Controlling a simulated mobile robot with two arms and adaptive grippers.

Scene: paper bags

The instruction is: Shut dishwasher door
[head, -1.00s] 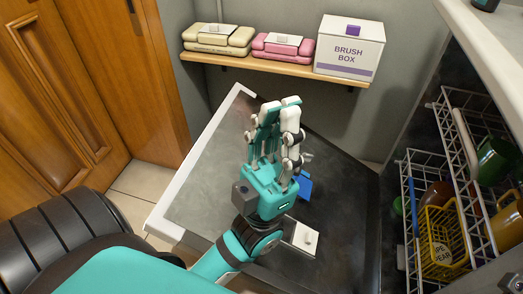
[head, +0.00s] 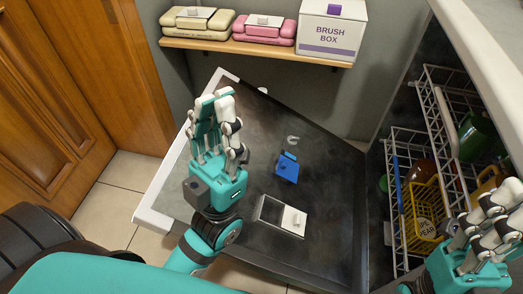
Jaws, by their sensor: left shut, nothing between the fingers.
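The dishwasher door (head: 313,160) hangs open, its dark inner face up and its white edge (head: 165,190) toward the left. A blue part (head: 287,167) and a dispenser with a white cover (head: 293,220) sit on it. My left gripper (head: 215,98) is shut and empty, over the left part of the door near the white edge; I cannot tell whether it touches. My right gripper (head: 502,200) is at the lower right, in front of the racks; its finger state is unclear. The dishwasher's opening with wire racks (head: 432,115) is at the right.
A wooden shelf (head: 250,52) on the back wall holds a cream case (head: 196,22), a pink case (head: 264,32) and a white brush box (head: 331,32). A yellow basket (head: 424,213) and mugs sit in the racks. A wooden door stands left.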

